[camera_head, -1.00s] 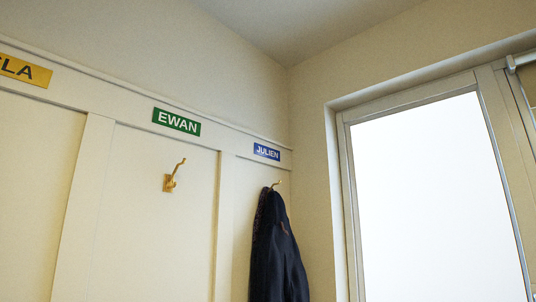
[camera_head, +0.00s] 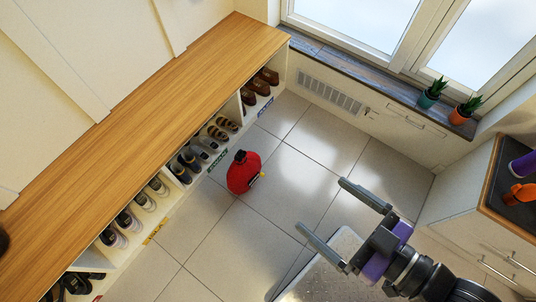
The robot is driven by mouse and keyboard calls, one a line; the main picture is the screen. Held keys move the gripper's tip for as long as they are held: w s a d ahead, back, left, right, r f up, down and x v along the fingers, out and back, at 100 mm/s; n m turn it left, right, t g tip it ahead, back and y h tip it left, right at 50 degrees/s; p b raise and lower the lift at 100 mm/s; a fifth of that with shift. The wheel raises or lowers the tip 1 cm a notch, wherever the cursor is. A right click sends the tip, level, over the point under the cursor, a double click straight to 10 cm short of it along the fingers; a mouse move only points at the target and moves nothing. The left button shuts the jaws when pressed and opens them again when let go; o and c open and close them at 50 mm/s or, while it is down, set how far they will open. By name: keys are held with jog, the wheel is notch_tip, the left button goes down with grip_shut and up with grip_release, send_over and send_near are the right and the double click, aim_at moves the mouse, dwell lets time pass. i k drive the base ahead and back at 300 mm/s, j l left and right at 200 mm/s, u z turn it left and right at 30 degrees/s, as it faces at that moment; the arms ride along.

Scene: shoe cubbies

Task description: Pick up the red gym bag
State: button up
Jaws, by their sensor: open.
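The red gym bag (camera_head: 243,173) stands on the tiled floor in front of the shoe cubbies. It is red with a dark top and a small yellow tag at its lower right. My gripper (camera_head: 342,211) is at the lower right of the view, to the right of and apart from the bag. Its two grey fingers are spread wide with nothing between them.
The wooden bench (camera_head: 150,90) runs along the left above cubbies holding several shoes (camera_head: 190,158). A windowsill (camera_head: 370,75) carries two potted plants. A cabinet (camera_head: 470,225) stands at right. The floor between bag and gripper is clear.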

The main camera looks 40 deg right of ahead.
aim_at(243, 172)
jog(key=k+l+z, duration=0.15)
jog(key=i+j+u, duration=0.35)
jog(key=i+j, duration=0.75)
